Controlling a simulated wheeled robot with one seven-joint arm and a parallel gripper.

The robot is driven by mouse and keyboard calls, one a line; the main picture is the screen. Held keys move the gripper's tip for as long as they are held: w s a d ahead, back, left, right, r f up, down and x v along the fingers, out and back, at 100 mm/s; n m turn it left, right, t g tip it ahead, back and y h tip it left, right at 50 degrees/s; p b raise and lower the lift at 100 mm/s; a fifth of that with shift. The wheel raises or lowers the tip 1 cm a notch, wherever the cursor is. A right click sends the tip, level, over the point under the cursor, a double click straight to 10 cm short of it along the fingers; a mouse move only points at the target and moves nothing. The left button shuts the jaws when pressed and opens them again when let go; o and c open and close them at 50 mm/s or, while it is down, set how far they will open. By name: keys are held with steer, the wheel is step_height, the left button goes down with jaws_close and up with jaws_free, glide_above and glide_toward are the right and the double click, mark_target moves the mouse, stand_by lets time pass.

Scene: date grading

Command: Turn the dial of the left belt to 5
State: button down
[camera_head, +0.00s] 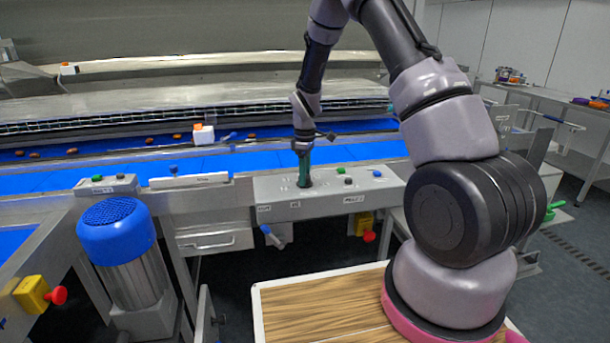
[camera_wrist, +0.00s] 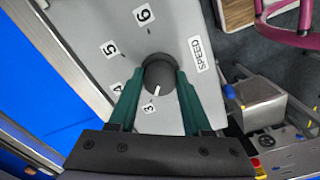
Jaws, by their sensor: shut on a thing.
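The dial (camera_wrist: 159,73) is a dark round knob on a grey panel marked SPEED (camera_wrist: 200,55). Its white pointer line points toward the label 3 (camera_wrist: 149,107). The labels 4 (camera_wrist: 118,89), 5 (camera_wrist: 109,49) and 6 (camera_wrist: 144,14) run round its left side and top in the wrist view. My gripper (camera_wrist: 159,76) has its green fingers shut on the dial, one on each side. In the head view my gripper (camera_head: 303,172) reaches down to the grey control box (camera_head: 275,213), and hides the dial there.
Buttons (camera_head: 341,171) sit on the box right of my gripper. A blue belt (camera_head: 240,160) with dates runs behind it. A blue-topped motor (camera_head: 115,230) stands at left. A red knob on a yellow block (camera_head: 368,236) hangs below the box. A wooden top (camera_head: 320,305) lies in front.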

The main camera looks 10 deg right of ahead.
steer(key=m, duration=0.4)
steer(key=shift+m, duration=0.4)
steer(key=m, duration=1)
steer(key=shift+a, duration=0.1)
steer(key=shift+m, duration=2.3)
steer(key=shift+c, duration=1.7)
jaws_free()
